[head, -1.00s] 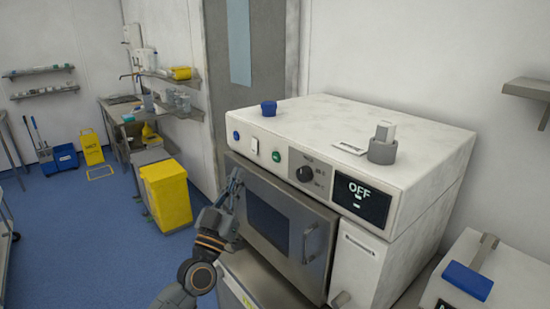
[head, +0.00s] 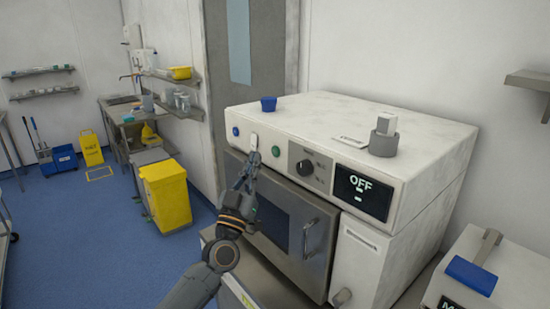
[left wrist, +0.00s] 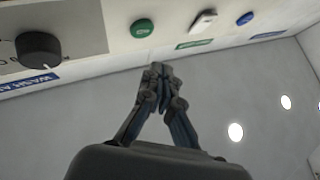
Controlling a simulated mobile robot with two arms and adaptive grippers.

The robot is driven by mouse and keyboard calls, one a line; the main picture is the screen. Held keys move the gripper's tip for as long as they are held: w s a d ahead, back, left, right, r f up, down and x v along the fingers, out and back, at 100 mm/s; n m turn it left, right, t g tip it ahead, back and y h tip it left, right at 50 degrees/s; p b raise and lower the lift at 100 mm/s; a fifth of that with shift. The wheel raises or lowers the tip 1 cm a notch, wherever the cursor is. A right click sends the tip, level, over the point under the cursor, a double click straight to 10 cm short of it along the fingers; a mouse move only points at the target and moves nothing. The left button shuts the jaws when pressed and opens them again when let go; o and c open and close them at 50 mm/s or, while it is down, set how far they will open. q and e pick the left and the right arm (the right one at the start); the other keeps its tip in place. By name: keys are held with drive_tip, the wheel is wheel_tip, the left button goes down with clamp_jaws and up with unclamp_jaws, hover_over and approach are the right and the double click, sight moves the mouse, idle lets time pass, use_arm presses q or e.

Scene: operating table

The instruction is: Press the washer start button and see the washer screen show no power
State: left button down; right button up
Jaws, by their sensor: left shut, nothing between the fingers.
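The washer (head: 350,135) is a white-topped machine with a steel front door. Its screen (head: 362,190) at the right of the panel reads "OFF". A green button (head: 276,152), a white rocker switch (head: 254,139) and a blue button (head: 236,132) sit left of the black dial (head: 306,170). My left gripper (head: 250,165) is shut and empty, just below the panel near the white switch and green button. In the left wrist view its fingertips (left wrist: 157,68) point at the panel's lower edge, below the green button (left wrist: 142,28). Contact cannot be told. My right gripper is not in view.
A blue cup (head: 268,104) and a grey holder (head: 383,143) stand on the washer top. A white box with a blue part (head: 470,275) is at the lower right. A yellow bin (head: 166,194) stands on the floor at left.

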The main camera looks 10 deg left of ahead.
sight(276, 152)
use_arm(q)
drive_tip(key=shift+w+d, duration=0.9)
drive_tip(key=shift+w, duration=0.3)
idle(0.6)
drive_tip(key=shift+w+d, duration=0.3)
drive_tip(key=shift+w+d, duration=0.2)
drive_tip(key=shift+w, duration=0.1)
idle(0.8)
drive_tip(key=shift+s+r, duration=0.1)
drive_tip(key=shift+s+a, duration=0.5)
drive_tip(key=shift+s, duration=0.05)
drive_tip(key=shift+p, duration=0.35)
